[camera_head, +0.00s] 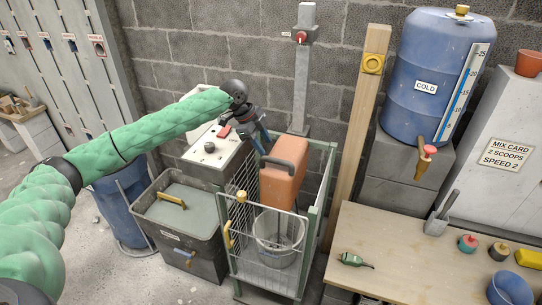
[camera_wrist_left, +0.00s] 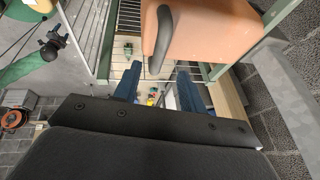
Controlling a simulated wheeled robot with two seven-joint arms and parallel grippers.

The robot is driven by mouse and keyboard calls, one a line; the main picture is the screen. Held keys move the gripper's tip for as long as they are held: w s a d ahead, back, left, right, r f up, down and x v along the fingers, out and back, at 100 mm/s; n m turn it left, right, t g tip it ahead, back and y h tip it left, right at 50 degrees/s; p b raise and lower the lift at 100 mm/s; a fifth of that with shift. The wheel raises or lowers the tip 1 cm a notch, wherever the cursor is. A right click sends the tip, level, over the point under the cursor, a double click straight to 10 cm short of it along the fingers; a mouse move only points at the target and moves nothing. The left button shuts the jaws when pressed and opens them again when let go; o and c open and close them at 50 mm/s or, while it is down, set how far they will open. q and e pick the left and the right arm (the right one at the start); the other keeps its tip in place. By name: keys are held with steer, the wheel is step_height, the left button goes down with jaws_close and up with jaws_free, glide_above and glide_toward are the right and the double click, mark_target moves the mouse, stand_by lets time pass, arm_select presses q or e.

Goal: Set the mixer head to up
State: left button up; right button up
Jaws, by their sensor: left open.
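The orange mixer head (camera_head: 284,186) stands inside the wire-mesh cage above a pale bucket (camera_head: 280,232), its lower end at the bucket's rim. A dark handle (camera_head: 287,166) curves along its top and front; it also shows in the left wrist view (camera_wrist_left: 161,42). My left gripper (camera_head: 261,141) is open and empty, just above and left of the head in the head view. In the left wrist view its two blue fingers (camera_wrist_left: 158,72) point towards the handle, which appears beyond the fingertips, apparently without contact.
The cage's green posts (camera_head: 323,195) and mesh front (camera_head: 265,275) surround the mixer. A control box (camera_head: 210,148) and a grey water tub (camera_head: 190,215) stand left. A wooden plank (camera_head: 357,125) and a workbench (camera_head: 420,235) stand right. A grey post with a red switch (camera_head: 303,60) is behind.

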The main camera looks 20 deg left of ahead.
mark_target(272, 159)
arm_select(q)
steer(key=shift+p+x, duration=1.2)
steer(key=shift+x, duration=2.35)
arm_select(e)
step_height(272, 159, down, 6)
steer(key=s+d, duration=0.1)
steer(key=d, duration=0.1)
steer(key=shift+s+r, duration=0.2)
steer(key=shift+s, duration=0.2)
arm_select(q)
steer(key=shift+d, duration=0.1)
jaws_close()
steer(key=shift+r, duration=0.1)
arm_select(e)
steer(key=shift+w+d, duration=0.1)
steer(key=shift+w, duration=0.05)
